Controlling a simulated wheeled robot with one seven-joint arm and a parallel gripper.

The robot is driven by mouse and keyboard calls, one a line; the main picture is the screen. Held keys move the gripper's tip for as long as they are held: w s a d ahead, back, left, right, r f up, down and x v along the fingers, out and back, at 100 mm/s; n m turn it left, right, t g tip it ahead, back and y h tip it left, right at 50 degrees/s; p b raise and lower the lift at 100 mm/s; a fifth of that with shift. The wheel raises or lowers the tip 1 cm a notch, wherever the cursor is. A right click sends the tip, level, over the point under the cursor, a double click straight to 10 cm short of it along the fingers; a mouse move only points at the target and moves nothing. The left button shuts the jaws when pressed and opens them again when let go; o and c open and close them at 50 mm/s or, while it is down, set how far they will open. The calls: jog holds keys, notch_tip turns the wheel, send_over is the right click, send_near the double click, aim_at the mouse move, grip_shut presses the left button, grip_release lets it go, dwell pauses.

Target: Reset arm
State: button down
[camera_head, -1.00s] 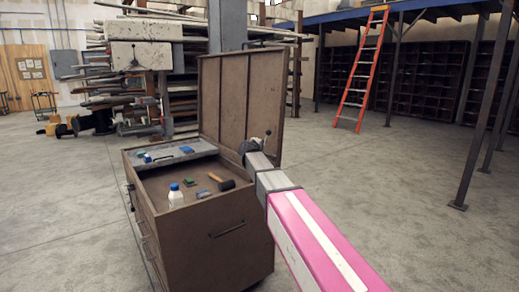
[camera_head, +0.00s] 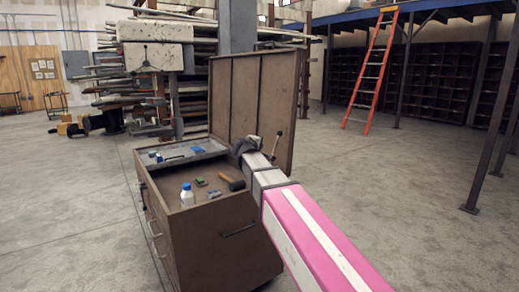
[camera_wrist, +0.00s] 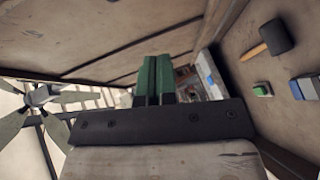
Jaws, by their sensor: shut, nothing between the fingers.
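My arm with its pink and white link reaches from the lower right in the head view to beside the open lid of a brown tool chest. The dark end of my arm (camera_head: 243,147) is above the chest's right rear corner, and the fingers are too small to tell apart there. In the wrist view my gripper (camera_wrist: 155,80) has two green fingers side by side, shut with nothing between them. The brown lid panel (camera_wrist: 100,45) lies beyond them in that view.
The chest (camera_head: 215,235) holds a white bottle (camera_head: 187,195), a mallet (camera_head: 232,183) and small blue and green items. Its lid (camera_head: 255,100) stands upright behind my arm. An orange ladder (camera_head: 373,75) and shelving stand behind. Floor to the right is clear.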

jog(key=s+d+f+m+g, duration=0.4)
jog(key=d+f, duration=0.4)
jog(key=f, duration=0.6)
jog(key=s+d+f+m+g+y, duration=0.2)
jog(key=s+d+f+m+g, duration=0.2)
jog(key=s+f, duration=0.8)
jog(key=s+d+f+m+g+y, duration=0.3)
jog(key=s+d+f+g, duration=0.3)
jog(key=s+f, duration=0.7)
jog(key=shift+s+f+m, duration=0.15)
jog(key=shift+s+m, duration=0.25)
jog(key=shift+s, duration=0.15)
